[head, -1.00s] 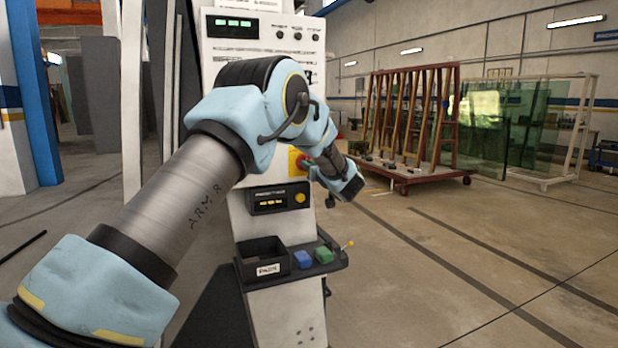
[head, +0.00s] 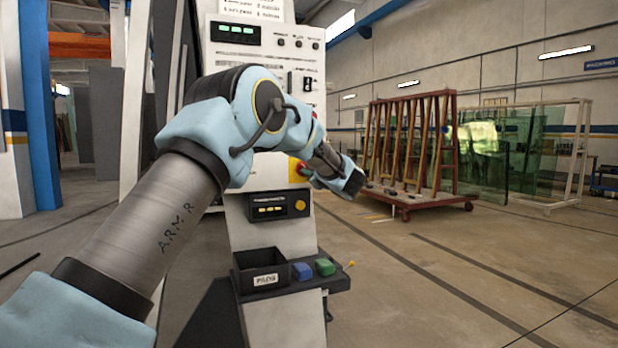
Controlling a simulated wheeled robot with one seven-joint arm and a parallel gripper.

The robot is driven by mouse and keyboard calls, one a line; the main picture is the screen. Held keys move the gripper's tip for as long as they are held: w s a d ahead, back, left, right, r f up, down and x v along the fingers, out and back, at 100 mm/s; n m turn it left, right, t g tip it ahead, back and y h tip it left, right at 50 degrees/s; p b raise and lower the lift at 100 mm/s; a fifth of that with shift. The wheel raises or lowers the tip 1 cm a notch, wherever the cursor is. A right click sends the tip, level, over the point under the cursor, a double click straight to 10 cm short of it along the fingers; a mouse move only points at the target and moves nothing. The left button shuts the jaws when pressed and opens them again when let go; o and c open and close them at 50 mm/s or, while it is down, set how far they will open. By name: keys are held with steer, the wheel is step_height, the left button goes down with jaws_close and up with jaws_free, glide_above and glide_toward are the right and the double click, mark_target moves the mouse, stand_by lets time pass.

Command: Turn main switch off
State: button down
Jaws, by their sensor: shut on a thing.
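A red control on a yellow plate (head: 296,170) is on the front of the white machine column (head: 262,233), partly covered by my arm. I cannot tell for sure that it is the main switch, or read its position. A small black switch (head: 307,82) sits higher on the panel, right of centre. My arm reaches across the column, and its wrist is just right of the yellow plate. My gripper is hidden behind the wrist, so its fingers and any contact with the control cannot be seen.
A lit display (head: 237,31) is at the top of the panel and another small display unit (head: 279,206) is below the yellow plate. A glass rack (head: 410,150) stands right on open floor.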

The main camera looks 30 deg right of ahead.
steer(key=shift+n, duration=0.3)
steer(key=c, duration=0.9)
jaws_free()
steer(key=shift+s+a+b, duration=0.25)
steer(key=shift+s+b, duration=0.15)
steer(key=shift+s, duration=1.4)
steer(key=shift+s+a+b, duration=0.2)
steer(key=shift+s+b, duration=0.15)
steer(key=shift+s, duration=1.4)
steer(key=shift+s+a+b, duration=0.25)
steer(key=shift+s+b, duration=0.15)
steer(key=shift+s, duration=1.4)
